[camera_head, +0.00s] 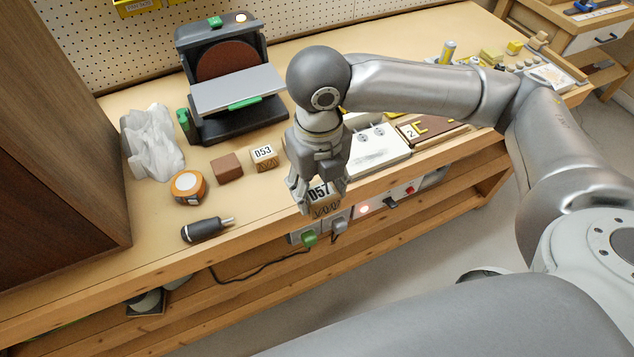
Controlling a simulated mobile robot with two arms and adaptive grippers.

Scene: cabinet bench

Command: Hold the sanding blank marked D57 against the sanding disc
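The sanding blank marked D57 (320,191) is between the fingers of my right gripper (319,186), which is shut on it. Its label faces the camera and the fingers cover its sides. In the picture it overlaps the bench's front edge; its exact height is hard to tell. The disc sander stands at the back left, with a reddish-brown sanding disc (226,62) above a grey work table (238,90). The work table covers the disc's lower part. The blank is well apart from the disc, nearer the front and to the right. My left gripper is not in view.
A block marked D53 (264,156), a plain brown block (227,167), a tape roll (188,187) and a dark-handled tool (207,229) lie on the bench (150,222). Crumpled translucent plastic (152,142) sits left of the sander. A tall brown cabinet (60,130) bounds the left.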

